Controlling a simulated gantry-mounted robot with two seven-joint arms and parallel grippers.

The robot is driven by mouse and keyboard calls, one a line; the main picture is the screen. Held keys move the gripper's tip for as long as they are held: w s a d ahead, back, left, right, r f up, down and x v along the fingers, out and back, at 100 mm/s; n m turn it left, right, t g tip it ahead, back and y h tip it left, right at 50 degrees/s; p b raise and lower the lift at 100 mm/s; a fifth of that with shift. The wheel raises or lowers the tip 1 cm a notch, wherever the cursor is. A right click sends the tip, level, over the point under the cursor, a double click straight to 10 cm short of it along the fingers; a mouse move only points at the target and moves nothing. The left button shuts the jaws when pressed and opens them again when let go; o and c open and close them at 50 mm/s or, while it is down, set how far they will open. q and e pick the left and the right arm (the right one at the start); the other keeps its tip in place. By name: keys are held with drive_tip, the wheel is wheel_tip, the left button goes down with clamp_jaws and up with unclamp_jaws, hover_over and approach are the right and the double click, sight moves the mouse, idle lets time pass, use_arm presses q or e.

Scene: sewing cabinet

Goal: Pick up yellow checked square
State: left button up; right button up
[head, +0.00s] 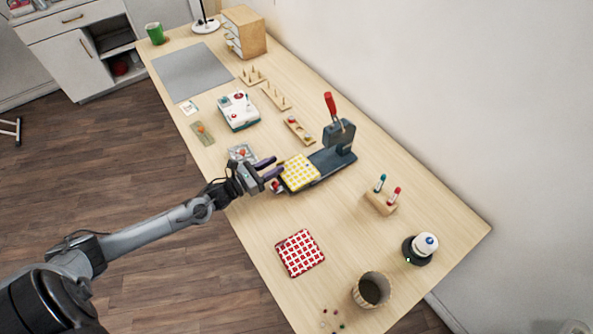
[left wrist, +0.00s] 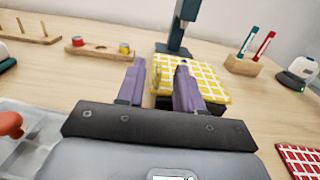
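The yellow checked square (head: 300,172) lies flat on the base of a dark press with a red handle (head: 330,104). In the left wrist view the yellow checked square (left wrist: 205,90) shows ahead, mostly behind and to the right of the right finger. My left gripper (head: 270,168) is at the square's left edge, with its two purple fingers apart. In the left wrist view the fingers (left wrist: 161,84) have a gap between them, and nothing is clearly gripped. I cannot tell whether they touch the square. My right gripper is not in view.
A red checked square (head: 300,253) lies nearer the table's front. A wooden block with two markers (head: 381,203), a bottle on a dark base (head: 420,249) and a woven cup (head: 371,290) stand to the right. A spool tray (head: 299,130) is behind the press.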

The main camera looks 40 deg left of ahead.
use_arm(q)
clamp_jaws()
drive_tip(key=shift+r, duration=0.1)
idle(0.4)
